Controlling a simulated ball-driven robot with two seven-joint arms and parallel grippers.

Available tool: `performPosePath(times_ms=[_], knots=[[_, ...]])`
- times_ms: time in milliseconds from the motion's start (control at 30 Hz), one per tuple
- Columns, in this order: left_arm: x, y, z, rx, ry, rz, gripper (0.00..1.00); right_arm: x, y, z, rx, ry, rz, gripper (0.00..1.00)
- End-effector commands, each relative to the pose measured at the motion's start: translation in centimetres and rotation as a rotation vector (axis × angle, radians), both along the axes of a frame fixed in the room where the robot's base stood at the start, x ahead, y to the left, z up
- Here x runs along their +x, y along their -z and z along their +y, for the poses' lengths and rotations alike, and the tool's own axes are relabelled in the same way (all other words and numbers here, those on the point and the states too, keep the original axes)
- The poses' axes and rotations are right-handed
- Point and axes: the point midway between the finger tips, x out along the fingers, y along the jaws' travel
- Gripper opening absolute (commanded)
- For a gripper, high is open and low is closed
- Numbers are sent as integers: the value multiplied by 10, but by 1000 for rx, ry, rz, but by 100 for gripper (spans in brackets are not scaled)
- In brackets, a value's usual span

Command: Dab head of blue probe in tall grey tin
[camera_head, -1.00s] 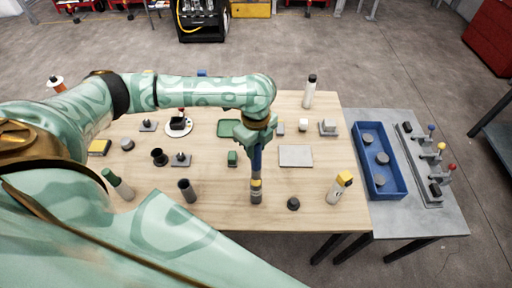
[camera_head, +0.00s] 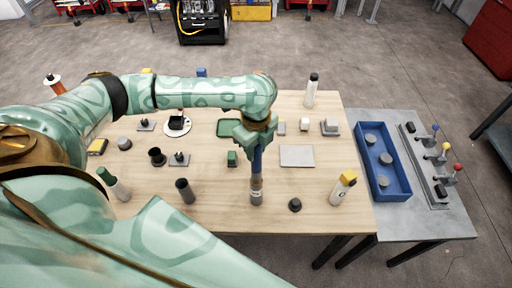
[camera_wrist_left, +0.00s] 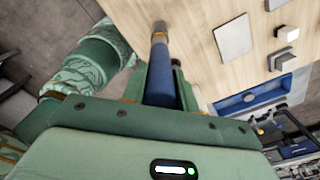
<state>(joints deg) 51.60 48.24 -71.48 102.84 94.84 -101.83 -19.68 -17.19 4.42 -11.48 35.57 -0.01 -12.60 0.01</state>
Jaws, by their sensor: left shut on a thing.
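My left gripper (camera_head: 256,142) is shut on the blue probe (camera_head: 257,160), which points down with its head lowest. In the left wrist view the probe (camera_wrist_left: 160,75) runs away from the jaws to a brass band and a dull grey-brown head (camera_wrist_left: 159,27). The tall grey tin (camera_head: 256,198) stands on the table directly below the probe. The head lines up with the tin's mouth; I cannot tell whether its end is inside or just above. My right gripper is not in view.
A blue tray (camera_head: 402,186) is on the side table.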

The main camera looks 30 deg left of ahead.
Motion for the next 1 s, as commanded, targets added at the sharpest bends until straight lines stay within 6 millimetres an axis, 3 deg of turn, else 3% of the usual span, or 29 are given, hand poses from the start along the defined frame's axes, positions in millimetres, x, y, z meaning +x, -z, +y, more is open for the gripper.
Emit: performPosePath(times_ms=[1000], knots=[[0, 10, 0, 0, 0, -1, 0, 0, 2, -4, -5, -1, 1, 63]])
